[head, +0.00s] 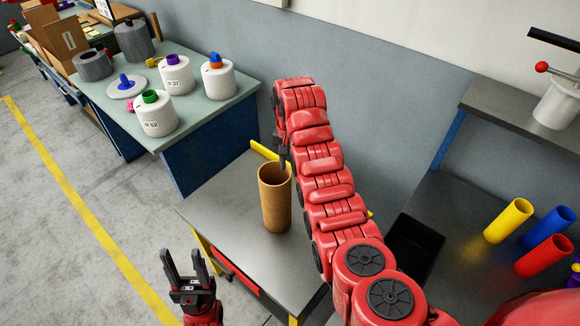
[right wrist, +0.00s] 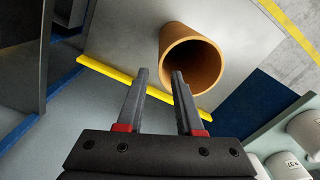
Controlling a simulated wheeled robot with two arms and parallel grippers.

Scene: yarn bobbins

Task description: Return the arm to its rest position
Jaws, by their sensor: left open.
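My right arm (head: 325,190) reaches over the metal table, with its gripper (head: 284,163) pointing down by the top of an upright brown tube (head: 274,205). In the right wrist view the right gripper (right wrist: 159,75) has its fingers apart with nothing between them. There the tube (right wrist: 209,76) shows its open end, and one fingertip overlaps its rim; I cannot tell whether they touch. My left gripper (head: 181,258) is open and empty, low in the head view, in front of the table's left edge.
The metal table (head: 225,205) has a yellow strip along its back. A green-topped table (head: 195,120) behind holds several white bobbins. A black bin (head: 415,248) and yellow, blue and red tubes (head: 508,220) stand at right. Floor at left is clear.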

